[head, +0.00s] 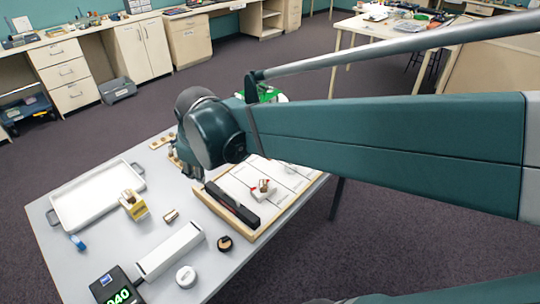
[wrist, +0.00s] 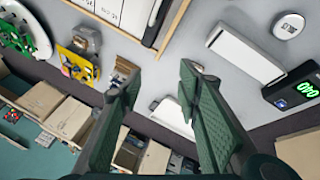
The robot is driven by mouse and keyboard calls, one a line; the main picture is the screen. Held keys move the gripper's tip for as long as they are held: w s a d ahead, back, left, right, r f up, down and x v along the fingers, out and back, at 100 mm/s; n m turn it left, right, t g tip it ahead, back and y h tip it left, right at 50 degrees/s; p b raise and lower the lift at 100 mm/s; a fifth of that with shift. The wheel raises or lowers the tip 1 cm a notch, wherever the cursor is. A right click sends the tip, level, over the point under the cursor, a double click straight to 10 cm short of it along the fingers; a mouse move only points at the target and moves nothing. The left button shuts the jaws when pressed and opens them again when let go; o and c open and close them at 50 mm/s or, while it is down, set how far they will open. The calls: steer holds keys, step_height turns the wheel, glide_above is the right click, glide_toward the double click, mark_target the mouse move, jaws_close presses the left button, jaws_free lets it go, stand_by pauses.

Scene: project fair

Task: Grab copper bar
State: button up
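A small copper-coloured piece (head: 170,215) lies on the grey table, left of my gripper in the head view; it looks like the copper bar, but it is too small to be sure. Another copper-coloured piece (head: 264,185) sits on a small white block in the wooden frame. I cannot make out either piece for certain in the wrist view. My gripper (head: 192,173) is above the table near the frame's left corner, partly hidden by my arm. In the wrist view its two green fingers (wrist: 158,88) are wide apart with nothing between them.
A white tray (head: 65,211), a yellow holder (head: 138,212), a long white box (head: 170,250), a black display unit (head: 107,288) and a white round puck (head: 186,277) stand on the table. A dark cup (head: 225,244) is near its front. The wooden frame (head: 279,218) holds a black case (head: 232,206).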

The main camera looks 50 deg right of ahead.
steer(key=w+d+f+n+g+h+p, duration=0.1)
steer(key=w+d+f+n+p, duration=0.2)
steer(key=d, duration=0.7)
steer(key=w+d+f+n+g, duration=0.25)
steer(key=w+d, duration=0.25)
steer(key=d, duration=0.4)
steer(key=d+f+n+g+p, duration=0.1)
steer(key=d+f+n, duration=0.1)
steer(key=d+f, duration=0.3)
steer(key=d+f+n+g+p, duration=0.1)
steer(key=d+f, duration=0.5)
steer(key=d, duration=0.8)
steer(key=shift+d+f+n+p, duration=0.15)
steer(key=shift+n+p, duration=0.4)
steer(key=shift+n, duration=0.6)
steer(key=shift+s, duration=0.1)
steer(key=shift+b+x, duration=0.3)
steer(key=shift+x, duration=1)
steer(key=shift+b+x, duration=0.75)
steer(key=shift+x, duration=1.85)
